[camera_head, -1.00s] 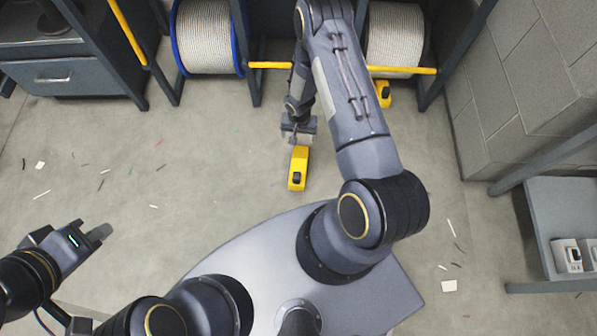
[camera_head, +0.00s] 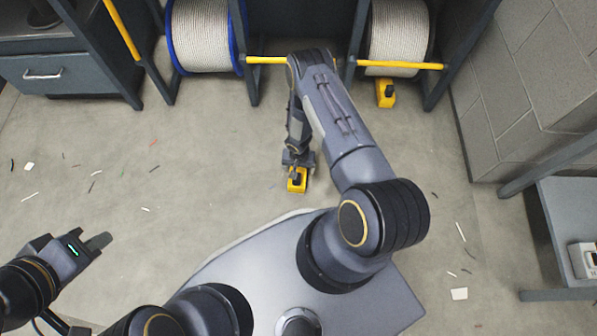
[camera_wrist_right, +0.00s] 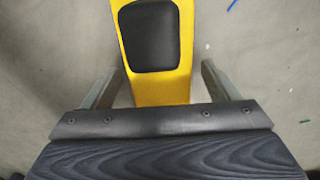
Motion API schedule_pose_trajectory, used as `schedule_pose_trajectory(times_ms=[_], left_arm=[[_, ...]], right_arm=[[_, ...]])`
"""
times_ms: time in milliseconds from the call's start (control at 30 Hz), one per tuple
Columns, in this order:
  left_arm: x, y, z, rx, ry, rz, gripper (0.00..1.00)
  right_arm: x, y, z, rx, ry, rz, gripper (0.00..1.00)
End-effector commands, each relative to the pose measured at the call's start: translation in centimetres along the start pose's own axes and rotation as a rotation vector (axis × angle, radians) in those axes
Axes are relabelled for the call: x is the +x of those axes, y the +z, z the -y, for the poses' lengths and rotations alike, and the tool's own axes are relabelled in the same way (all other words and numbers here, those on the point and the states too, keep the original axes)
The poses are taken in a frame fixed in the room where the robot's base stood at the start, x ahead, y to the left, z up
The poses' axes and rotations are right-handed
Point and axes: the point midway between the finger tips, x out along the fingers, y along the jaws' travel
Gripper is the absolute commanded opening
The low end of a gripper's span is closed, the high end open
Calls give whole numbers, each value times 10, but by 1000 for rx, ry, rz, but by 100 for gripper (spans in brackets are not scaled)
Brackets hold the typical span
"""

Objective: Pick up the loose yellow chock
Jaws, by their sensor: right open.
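The loose yellow chock (camera_head: 297,186) lies on the floor in front of my base, with a black pad on its top. In the right wrist view the chock (camera_wrist_right: 178,82) runs up from between the fingers to the top edge. My right gripper (camera_head: 297,170) is at the chock, over its far end. In the right wrist view my right gripper (camera_wrist_right: 157,88) is open, with one finger on each side of the chock and a gap visible at each side. My left gripper (camera_head: 100,243) is at the lower left, away from the chock; its opening cannot be made out.
Another yellow chock (camera_head: 385,93) sits by the right cable reel (camera_head: 396,35). A blue-rimmed reel (camera_head: 203,35) stands left of it. A drawer cabinet (camera_head: 65,80) is at the upper left and a shelf (camera_head: 565,215) at the right. The floor between is clear except for small scraps.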

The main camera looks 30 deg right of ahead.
Motion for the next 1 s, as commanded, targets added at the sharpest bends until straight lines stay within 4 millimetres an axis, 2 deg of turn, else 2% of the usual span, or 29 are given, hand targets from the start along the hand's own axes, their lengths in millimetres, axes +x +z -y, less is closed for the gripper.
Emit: schedule_pose_trajectory(times_ms=[133, 167, 600, 867, 1000], left_arm=[[-1, 0, 0, 0, 0, 0, 0], [-1, 0, 0, 0, 0, 0, 0], [-1, 0, 0, 0, 0, 0, 0], [-1, -1, -1, 0, 0, 0, 0], [-5, -2, -2, 0, 0, 0, 0]], right_arm=[[-1, 0, 0, 0, 0, 0, 82], [-1, 0, 0, 0, 0, 0, 79], [-1, 0, 0, 0, 0, 0, 22], [-3, -1, 0, 0, -1, -1, 21], [-11, -2, 1, 1, -1, -2, 21]])
